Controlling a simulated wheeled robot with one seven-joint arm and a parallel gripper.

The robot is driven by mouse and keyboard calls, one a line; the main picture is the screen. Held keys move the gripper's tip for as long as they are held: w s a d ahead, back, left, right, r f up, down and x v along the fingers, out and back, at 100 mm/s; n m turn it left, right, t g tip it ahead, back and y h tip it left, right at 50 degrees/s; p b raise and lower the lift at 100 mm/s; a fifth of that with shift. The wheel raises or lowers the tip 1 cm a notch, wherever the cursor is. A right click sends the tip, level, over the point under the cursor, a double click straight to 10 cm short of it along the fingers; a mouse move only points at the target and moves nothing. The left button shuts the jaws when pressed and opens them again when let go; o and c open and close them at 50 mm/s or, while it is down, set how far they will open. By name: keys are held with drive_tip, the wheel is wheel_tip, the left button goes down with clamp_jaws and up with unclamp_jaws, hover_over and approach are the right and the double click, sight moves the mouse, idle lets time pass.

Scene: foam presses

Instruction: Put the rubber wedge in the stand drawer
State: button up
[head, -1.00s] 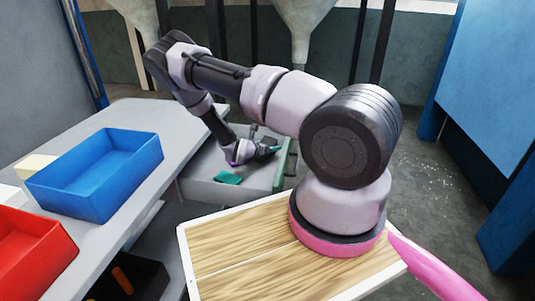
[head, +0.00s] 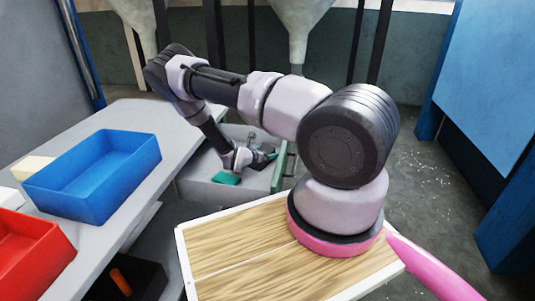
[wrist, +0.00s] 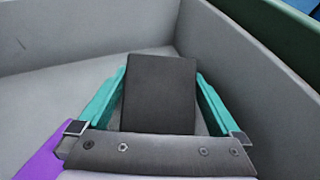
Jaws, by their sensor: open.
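The rubber wedge appears to be the dark grey block (wrist: 160,92) in the wrist view. It sits inside the grey stand drawer (wrist: 255,62), near the meeting of two walls. My gripper (wrist: 160,90) is open, with one teal finger on each side of the block; whether either touches it is hard to tell. In the head view my gripper (head: 264,157) is down inside the pulled-out drawer (head: 230,196), near its green-edged right side. The arm partly hides the block there.
Something purple (wrist: 40,152) shows at the wrist view's lower left. A blue bin (head: 95,178) and a red bin (head: 30,250) stand on the grey bench at left. Open floor lies to the right.

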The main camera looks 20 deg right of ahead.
wheel_tip(320, 180, up, 4)
drive_tip(key=r, duration=0.1)
hover_over(253, 170)
drive_tip(key=shift+w+f, duration=0.1)
drive_tip(key=shift+f, duration=0.15)
drive_tip(key=s+r+m+g+y, duration=0.2)
drive_tip(key=s+r+m+g, duration=0.15)
drive_tip(key=r+m, duration=0.8)
drive_tip(key=s+r+m+g+y, duration=0.3)
drive_tip(key=s+r+m, duration=0.25)
drive_tip(key=r, duration=1.05)
drive_tip(key=s+a+r+m+t+y, duration=0.3)
drive_tip(key=s+r, duration=0.5)
drive_tip(key=r, duration=0.3)
drive_tip(key=s+a+r+m+t+y, duration=0.3)
drive_tip(key=s+r+m, duration=0.5)
drive_tip(key=r, duration=0.4)
drive_tip(key=s+a+y, duration=0.1)
drive_tip(key=y, duration=0.1)
drive_tip(key=shift+s+t+y, duration=0.2)
drive_tip(key=shift+t+y, duration=0.1)
drive_tip(key=shift+t, duration=0.05)
